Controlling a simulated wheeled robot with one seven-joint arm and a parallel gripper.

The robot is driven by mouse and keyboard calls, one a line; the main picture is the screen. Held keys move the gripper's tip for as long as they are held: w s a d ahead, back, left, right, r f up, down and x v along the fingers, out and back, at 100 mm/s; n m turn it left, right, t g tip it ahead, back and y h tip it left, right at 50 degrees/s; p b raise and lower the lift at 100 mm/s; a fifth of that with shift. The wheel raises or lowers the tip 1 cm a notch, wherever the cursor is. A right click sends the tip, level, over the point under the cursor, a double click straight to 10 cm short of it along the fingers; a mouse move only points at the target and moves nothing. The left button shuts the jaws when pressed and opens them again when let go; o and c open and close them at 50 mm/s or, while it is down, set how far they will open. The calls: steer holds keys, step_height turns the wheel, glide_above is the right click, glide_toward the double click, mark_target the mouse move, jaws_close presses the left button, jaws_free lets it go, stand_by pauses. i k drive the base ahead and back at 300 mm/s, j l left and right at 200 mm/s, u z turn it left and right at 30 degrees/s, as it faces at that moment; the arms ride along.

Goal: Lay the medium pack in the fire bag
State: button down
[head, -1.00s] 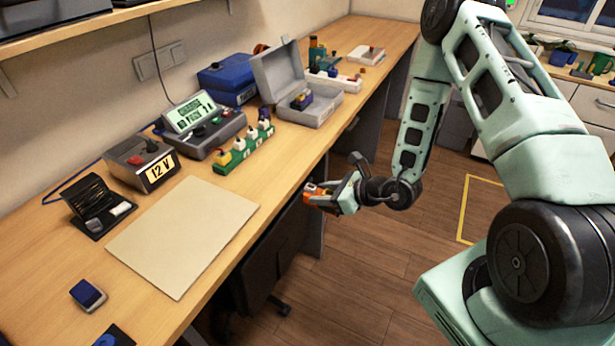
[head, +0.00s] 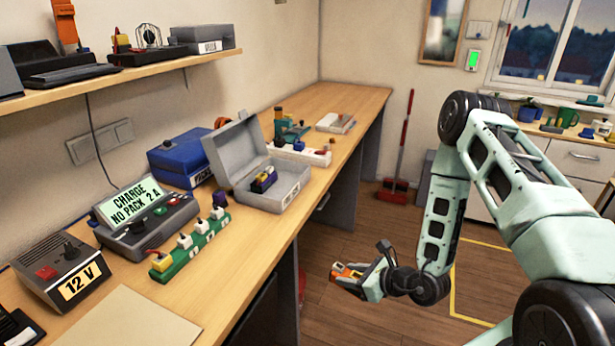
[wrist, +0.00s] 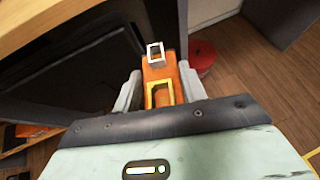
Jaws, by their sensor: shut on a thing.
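My gripper (head: 360,276) is shut on an orange pack (head: 347,271), out over the floor to the right of the bench. In the wrist view the orange pack (wrist: 161,72) sits between the two fingers (wrist: 161,90), with a yellow loop and a white square end piece on it. I cannot tell its size class. A grey open case (head: 270,203), which may be the fire bag, stands on the bench with its lid raised at the left. A small dark pack with yellow (head: 264,179) lies inside. The case is well apart from my gripper, up and to the left.
The bench (head: 240,250) edge lies between my gripper and the case. The charger (head: 145,217) reads "CHARGE NO PACK 2 A". Near the case are a green strip (head: 190,248), a blue box (head: 180,158) and a white power strip (head: 315,157). A shelf (head: 130,72) overhangs the left.

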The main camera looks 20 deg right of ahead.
mark_target(286, 190)
steer(key=i+l+z, duration=0.2)
steer(key=z, duration=0.15)
steer(key=i+l+z, duration=0.2)
steer(key=z, duration=0.15)
steer(key=i+l+z, duration=0.2)
steer(key=z, duration=0.15)
steer(key=i+l+u, duration=0.15)
steer(key=i+l, duration=0.2)
steer(key=i, duration=0.2)
steer(key=l+u, duration=0.15)
steer(key=u, duration=0.3)
steer(key=i+l+u, duration=0.1)
steer(key=l+u, duration=0.15)
steer(key=u, duration=0.2)
steer(key=l+u, duration=0.2)
steer(key=u, duration=0.25)
